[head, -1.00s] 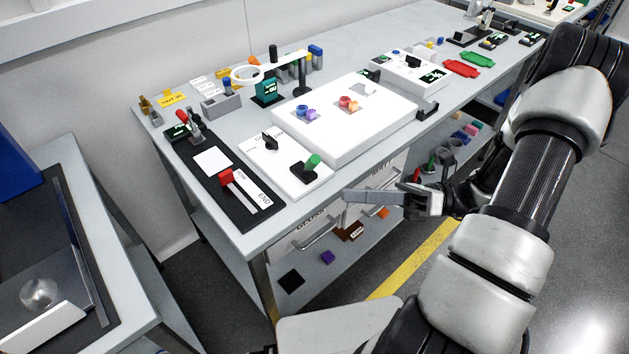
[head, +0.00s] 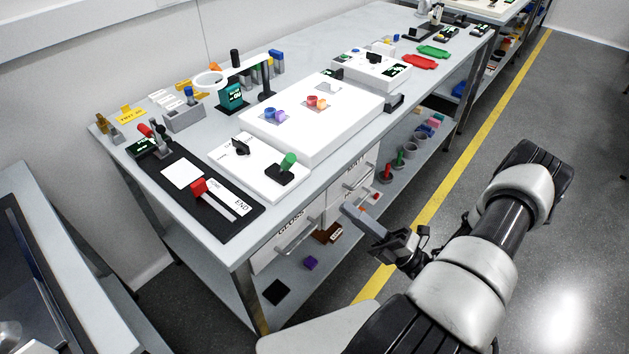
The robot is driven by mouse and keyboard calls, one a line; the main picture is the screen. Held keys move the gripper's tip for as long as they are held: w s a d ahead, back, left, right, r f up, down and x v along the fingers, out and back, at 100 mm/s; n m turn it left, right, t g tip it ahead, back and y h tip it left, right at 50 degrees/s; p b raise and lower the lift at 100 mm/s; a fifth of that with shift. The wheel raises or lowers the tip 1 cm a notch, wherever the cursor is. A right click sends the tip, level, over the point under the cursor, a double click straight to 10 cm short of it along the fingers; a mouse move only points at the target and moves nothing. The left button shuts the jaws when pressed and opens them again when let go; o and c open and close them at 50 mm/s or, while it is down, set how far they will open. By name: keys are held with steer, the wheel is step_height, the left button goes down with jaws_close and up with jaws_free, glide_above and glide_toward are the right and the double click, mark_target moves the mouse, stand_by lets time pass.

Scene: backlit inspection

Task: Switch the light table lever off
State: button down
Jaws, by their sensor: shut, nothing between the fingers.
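The light table (head: 345,112) is a white box with a bright top, standing on the long grey bench. A lever with a green handle (head: 288,161) rises from a black base on a white panel (head: 222,158) at the light table's near left side. The handle leans up and to the right. A black knob (head: 240,147) stands on the same panel. My gripper (head: 348,210) is shut and empty. It is in front of the bench by the drawers, to the right of the lever and lower in the picture, apart from it.
A black board with a red-handled slider (head: 199,187) lies left of the panel. Small coloured pieces (head: 316,103) sit on the light table. A magnifier (head: 211,80) stands behind it. Drawer handles (head: 296,236) stick out under the bench's front edge. The floor to the right is clear.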

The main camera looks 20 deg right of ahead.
glide_toward(285, 165)
steer(key=w, duration=0.1)
steer(key=w+a+r, duration=0.2)
steer(key=w, duration=0.1)
steer(key=shift+w+r+p, duration=0.1)
steer(key=shift+r+p, duration=0.1)
steer(key=shift+p, duration=0.1)
steer(key=shift+r+p, duration=0.2)
steer(key=shift+p, duration=0.1)
